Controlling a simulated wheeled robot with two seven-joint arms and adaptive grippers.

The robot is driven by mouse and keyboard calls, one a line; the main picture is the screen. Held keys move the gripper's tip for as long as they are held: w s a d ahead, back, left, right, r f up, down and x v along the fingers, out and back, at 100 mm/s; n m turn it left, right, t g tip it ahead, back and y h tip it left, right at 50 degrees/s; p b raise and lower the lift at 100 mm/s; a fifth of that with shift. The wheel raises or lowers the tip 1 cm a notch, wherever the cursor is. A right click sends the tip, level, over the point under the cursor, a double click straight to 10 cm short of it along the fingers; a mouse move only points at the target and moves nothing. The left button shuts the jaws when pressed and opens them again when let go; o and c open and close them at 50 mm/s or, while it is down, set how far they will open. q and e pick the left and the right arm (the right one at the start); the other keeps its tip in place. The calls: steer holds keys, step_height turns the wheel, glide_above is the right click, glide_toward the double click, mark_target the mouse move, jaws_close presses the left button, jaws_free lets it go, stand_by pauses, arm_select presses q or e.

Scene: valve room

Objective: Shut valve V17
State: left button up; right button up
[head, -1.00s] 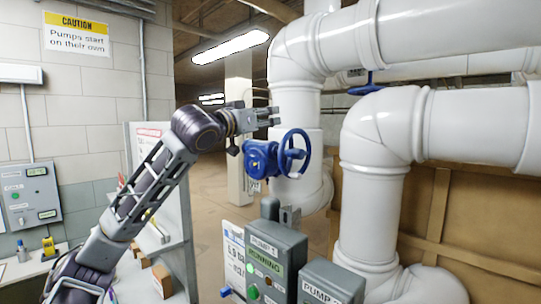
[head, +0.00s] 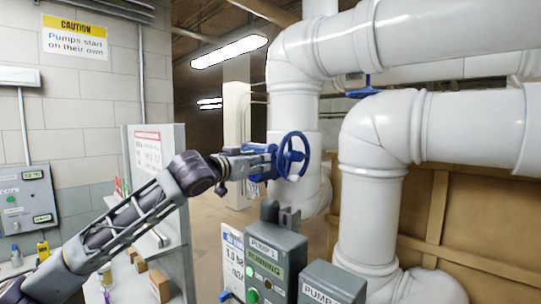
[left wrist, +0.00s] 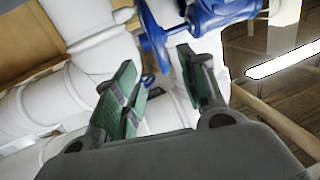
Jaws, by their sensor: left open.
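A blue valve with a round blue handwheel (head: 292,156) is mounted on the white vertical pipe in the middle of the head view. No V17 tag is readable on it. My left gripper (head: 268,160) is at the left side of the valve, close to the wheel, and overlaps the blue body in the head view. In the left wrist view the left gripper (left wrist: 160,88) is open, its green-padded fingers apart. The blue wheel's rim (left wrist: 150,32) shows beyond and partly between the fingertips, with the valve body (left wrist: 215,12) above. I cannot tell whether they touch. My right gripper is not seen.
Grey pump boxes, PUMP 1 (head: 275,256) and a second one (head: 330,284), stand below the valve. Another blue handwheel (head: 363,92) sits higher at the back. Large white pipes (head: 375,140) fill the right. A shelf unit (head: 160,190) stands behind my left arm.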

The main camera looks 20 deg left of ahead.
mark_target(279, 154)
arm_select(q)
steer(key=shift+s+r, duration=0.1)
steer(key=shift+r, duration=0.2)
steer(key=shift+d, duration=0.1)
stand_by(0.3)
steer(key=w+p, duration=0.1)
steer(key=w, duration=0.2)
steer(key=w+d+p, duration=0.1)
steer(key=w+p, duration=0.1)
steer(key=w, duration=0.2)
steer(key=w+d+p, duration=0.1)
steer(key=w, duration=0.3)
steer(key=shift+w+r, duration=0.15)
steer(key=shift+w, duration=0.1)
steer(key=shift+w+d+p, duration=0.1)
steer(key=shift+w+p, duration=0.4)
steer(key=shift+w, duration=0.6)
jaws_close()
